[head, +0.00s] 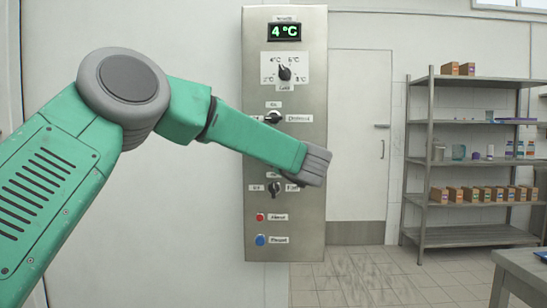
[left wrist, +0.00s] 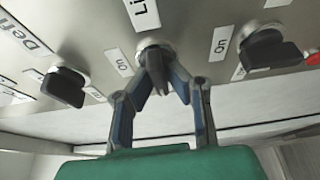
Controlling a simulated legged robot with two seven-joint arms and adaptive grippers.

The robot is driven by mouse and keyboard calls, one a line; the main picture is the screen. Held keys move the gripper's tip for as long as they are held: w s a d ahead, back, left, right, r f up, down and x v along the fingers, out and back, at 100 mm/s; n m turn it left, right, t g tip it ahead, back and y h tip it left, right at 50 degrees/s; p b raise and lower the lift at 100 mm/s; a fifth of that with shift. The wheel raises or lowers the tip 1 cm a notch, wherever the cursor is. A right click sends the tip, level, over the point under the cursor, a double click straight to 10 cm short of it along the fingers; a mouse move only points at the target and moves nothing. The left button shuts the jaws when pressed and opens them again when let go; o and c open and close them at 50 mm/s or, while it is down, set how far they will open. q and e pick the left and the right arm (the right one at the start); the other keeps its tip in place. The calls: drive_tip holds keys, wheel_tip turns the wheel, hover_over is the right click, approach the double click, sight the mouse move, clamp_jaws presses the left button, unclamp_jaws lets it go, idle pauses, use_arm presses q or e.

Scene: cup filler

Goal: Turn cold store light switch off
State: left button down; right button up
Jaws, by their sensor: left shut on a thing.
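A tall steel control panel (head: 310,60) stands on the wall in the head view. In the left wrist view my left gripper (left wrist: 157,75) is shut on a dark rotary switch (left wrist: 152,47) beside a label that starts "Li". The switch's handle sits between the two fingertips. My left forearm covers this switch in the head view, where only the grey wrist end (head: 315,165) shows and the fingers are hidden. I cannot tell for certain which position the switch points to. My right gripper is in neither view.
Neighbouring switches sit close by in the left wrist view: one (left wrist: 64,86) at left, one (left wrist: 265,50) at right. A red button (head: 260,217) and a blue button (head: 260,240) are low on the panel. Steel shelves (head: 470,160) with boxes stand at right.

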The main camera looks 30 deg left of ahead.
use_arm(q)
drive_tip(key=c, duration=1.6)
unclamp_jaws()
drive_tip(key=shift+f, duration=0.35)
drive_tip(key=shift+c, duration=0.2)
drive_tip(key=shift+o, duration=0.2)
drive_tip(key=shift+a+r, duration=0.1)
drive_tip(key=v, duration=1.2)
drive_tip(key=shift+w, duration=0.1)
